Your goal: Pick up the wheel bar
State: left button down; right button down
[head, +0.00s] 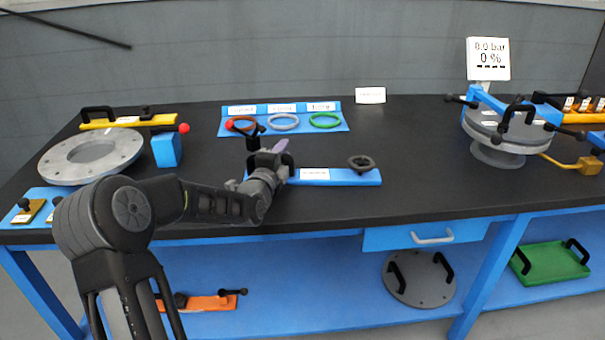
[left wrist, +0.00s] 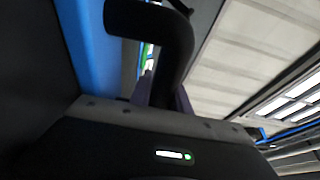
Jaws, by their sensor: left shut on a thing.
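My left gripper (head: 272,157) is over the left end of the blue tray strip with a white label (head: 335,179), near the middle of the bench. It is shut on a dark bar, which I take to be the wheel bar (head: 248,131). The bar sticks up beyond the jaws, and a red knob shows at its left end. In the left wrist view a thick black bent bar (left wrist: 165,25) crosses in front of the jaws. The gripper hides the lower part of the bar, so I cannot tell whether it touches the tray. My right gripper is not in view.
A black handwheel (head: 361,163) sits on the strip's right end. Behind is a blue rack (head: 335,106) with brown, pale blue and green rings. A grey flange (head: 90,158) lies left, beside a blue block (head: 167,149). A clamped vessel (head: 500,150) stands right. Bench centre-right is clear.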

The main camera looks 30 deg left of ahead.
pick_arm(q)
notch_tip(320, 180, up, 10)
jog(key=shift+r+p, duration=0.15)
jog(key=shift+p, duration=0.2)
dwell(0.6)
